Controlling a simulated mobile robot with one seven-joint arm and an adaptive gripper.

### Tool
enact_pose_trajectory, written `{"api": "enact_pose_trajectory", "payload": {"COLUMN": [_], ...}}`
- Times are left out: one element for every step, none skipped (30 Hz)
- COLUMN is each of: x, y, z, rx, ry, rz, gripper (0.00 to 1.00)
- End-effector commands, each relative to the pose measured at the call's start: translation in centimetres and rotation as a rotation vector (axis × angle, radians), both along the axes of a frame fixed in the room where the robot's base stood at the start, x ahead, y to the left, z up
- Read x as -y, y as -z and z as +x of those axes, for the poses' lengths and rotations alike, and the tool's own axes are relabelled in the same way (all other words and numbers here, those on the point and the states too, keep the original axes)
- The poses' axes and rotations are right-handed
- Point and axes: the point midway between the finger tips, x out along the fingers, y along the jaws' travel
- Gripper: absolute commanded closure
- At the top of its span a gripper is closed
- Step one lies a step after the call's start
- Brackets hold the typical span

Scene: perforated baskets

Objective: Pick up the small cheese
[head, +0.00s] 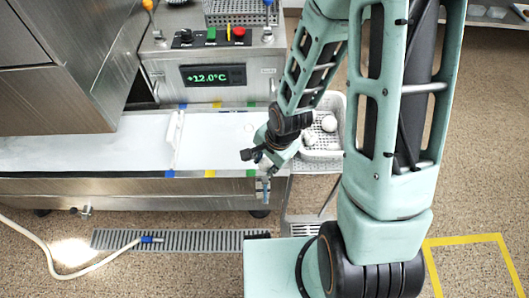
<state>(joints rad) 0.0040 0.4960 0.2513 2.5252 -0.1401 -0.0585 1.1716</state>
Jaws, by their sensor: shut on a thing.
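My gripper (265,187) hangs at the end of the arm, in front of the right end of the steel conveyor's near edge. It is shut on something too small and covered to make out. A perforated white basket (322,156) stands to the right of the gripper, partly behind my arm. Two whitish rounded lumps that look like cheeses lie in it, one farther back (329,123) and a smaller-looking one nearer the left (310,138). I cannot tell which thing is the small cheese.
The conveyor's white belt (90,140) runs left, with a raised white bar (175,140) across it. A control box (212,75) with a +12.0°C display stands behind. A grey perforated basket (238,13) sits on top. A hose (65,268) and drain grate (180,240) are on the floor.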

Motion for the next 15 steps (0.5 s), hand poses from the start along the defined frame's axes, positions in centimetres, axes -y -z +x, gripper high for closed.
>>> {"api": "enact_pose_trajectory", "payload": {"x": [0.0,0.0,0.1,0.1,0.1,0.2,0.3,0.4,0.4,0.5,0.6,0.7,0.8,0.8,0.8], "y": [-0.7,-0.7,-0.7,-0.8,-0.8,-0.9,-0.9,-1.0,-1.0,-1.1,-1.1,-1.2,-1.3,-1.3,-1.4], "z": [-0.3,-0.4,-0.5,-0.7,-0.7,-0.9,-1.0,-1.1,-1.3,-1.4,-1.5,-1.6,-1.8,-1.9,-2.1], "rx": [-0.004,-0.005,-0.005,-0.005,-0.004,-0.005,-0.003,-0.004,-0.002,-0.002,-0.002,-0.001,-0.002,-0.002,-0.002], "ry": [-0.002,-0.002,-0.002,-0.001,-0.002,-0.002,-0.003,-0.003,-0.004,-0.005,-0.005,-0.006,-0.005,-0.004,-0.005], "rz": [0.0,-0.001,-0.001,-0.002,-0.003,-0.004,-0.005,-0.006,-0.009,-0.011,-0.012,-0.015,-0.014,-0.013,-0.012], "gripper": [0.92,0.92,0.92,0.92,0.92,0.92,0.92,0.92,0.92,0.92,0.92,0.92,0.92,0.92,0.92]}}
